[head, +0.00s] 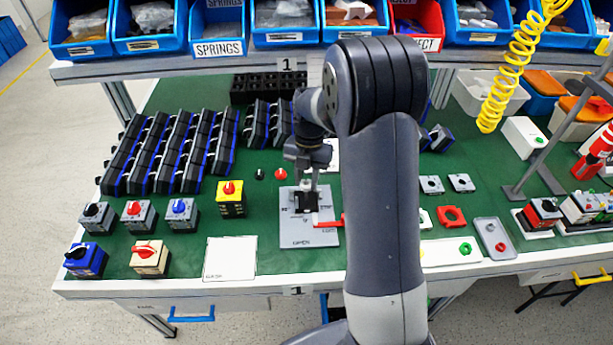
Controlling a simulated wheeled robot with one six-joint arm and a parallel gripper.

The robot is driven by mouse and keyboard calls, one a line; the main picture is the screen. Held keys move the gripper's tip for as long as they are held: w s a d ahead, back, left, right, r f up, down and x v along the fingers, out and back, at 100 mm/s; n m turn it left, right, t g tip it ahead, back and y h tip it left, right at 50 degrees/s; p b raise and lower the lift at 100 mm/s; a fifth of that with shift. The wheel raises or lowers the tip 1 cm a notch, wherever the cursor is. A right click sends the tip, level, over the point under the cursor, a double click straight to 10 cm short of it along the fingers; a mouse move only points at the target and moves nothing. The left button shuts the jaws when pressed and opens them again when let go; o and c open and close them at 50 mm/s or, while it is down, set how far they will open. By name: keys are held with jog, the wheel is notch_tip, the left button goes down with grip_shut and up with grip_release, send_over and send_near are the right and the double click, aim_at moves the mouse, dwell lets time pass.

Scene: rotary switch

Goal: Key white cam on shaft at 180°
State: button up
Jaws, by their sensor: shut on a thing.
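My gripper (310,184) points down over the grey fixture plate (296,240) near the middle of the bench. It is shut on a small pale piece, which appears to be the white cam; the fingers hide most of it. Directly beneath is a black switch body (306,203) on the plate. The shaft is hidden by the gripper and is too small to make out. I cannot tell whether the cam touches the shaft or at what angle it sits. A red handle (328,223) lies at the plate's right side, partly behind my arm.
Several finished switches, including a yellow one (230,199), stand to the left. Rows of black and blue housings (170,150) are behind them. A white sheet (230,258) lies at the front. Blue bins (220,22) line the shelf above. My arm hides the bench right of the plate.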

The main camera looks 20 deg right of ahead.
jog(key=o, duration=1)
jog(key=shift+f, duration=0.15)
jog(key=r, duration=0.3)
jog(key=w+r, duration=0.1)
jog(key=r, duration=0.3)
jog(key=d+r, duration=0.1)
jog(key=r, duration=0.2)
jog(key=shift+w+r, duration=0.2)
jog(key=shift+r, duration=0.2)
jog(key=shift+f, duration=0.1)
jog(key=f, duration=0.3)
jog(key=s+f, duration=0.1)
jog(key=f, duration=0.2)
jog(key=a+f, duration=0.1)
jog(key=f, duration=0.3)
jog(key=shift+s, duration=0.2)
jog(key=shift+r+p, duration=0.45)
jog(key=shift+p, duration=0.05)
